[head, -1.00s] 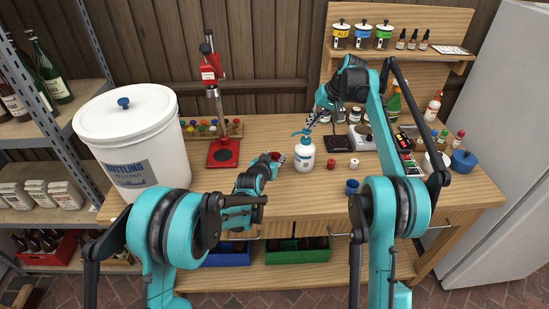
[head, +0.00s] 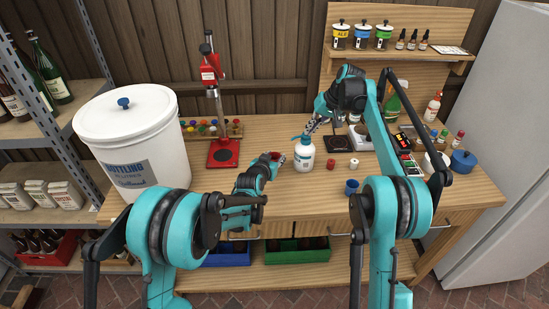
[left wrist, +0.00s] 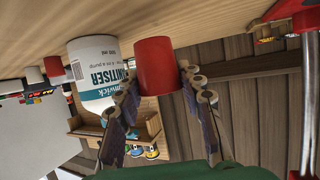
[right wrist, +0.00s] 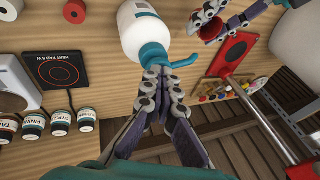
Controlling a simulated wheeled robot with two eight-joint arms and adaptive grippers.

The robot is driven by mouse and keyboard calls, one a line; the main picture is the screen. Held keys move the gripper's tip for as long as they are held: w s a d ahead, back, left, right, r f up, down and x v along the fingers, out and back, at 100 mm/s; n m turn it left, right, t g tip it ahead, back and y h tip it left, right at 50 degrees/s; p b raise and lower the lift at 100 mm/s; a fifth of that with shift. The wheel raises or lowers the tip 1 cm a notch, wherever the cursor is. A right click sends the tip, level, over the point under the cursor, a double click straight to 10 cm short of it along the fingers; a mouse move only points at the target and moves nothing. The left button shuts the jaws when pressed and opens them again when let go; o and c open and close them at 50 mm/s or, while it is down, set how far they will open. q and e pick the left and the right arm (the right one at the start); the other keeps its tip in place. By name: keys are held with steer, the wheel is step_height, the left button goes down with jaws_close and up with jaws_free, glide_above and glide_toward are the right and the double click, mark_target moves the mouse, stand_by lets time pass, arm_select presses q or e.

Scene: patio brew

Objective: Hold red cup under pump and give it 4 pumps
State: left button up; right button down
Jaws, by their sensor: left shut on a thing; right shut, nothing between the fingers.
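The white sanitiser bottle (head: 304,160) with a teal pump stands on the bench. In the right wrist view its teal pump head (right wrist: 153,57) is at my right fingertips. My right gripper (head: 313,126) is shut with nothing between its fingers, at the pump top. My left gripper (head: 272,166) is shut on the red cup (left wrist: 155,66), beside the bottle on its left in the head view. In the left wrist view the cup is between the fingers, close to the bottle (left wrist: 97,72). The nozzle's exact line over the cup is hard to tell.
A red capping stand (head: 222,152) and a large white bucket (head: 135,155) are to the left. Red (head: 331,164) and white (head: 354,164) small pieces and a blue cup (head: 352,187) lie to the right. A heat pad (right wrist: 60,67) is behind.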

steer(key=shift+r, duration=0.1)
stand_by(0.4)
steer(key=shift+r, duration=1.2)
steer(key=shift+f, duration=0.15)
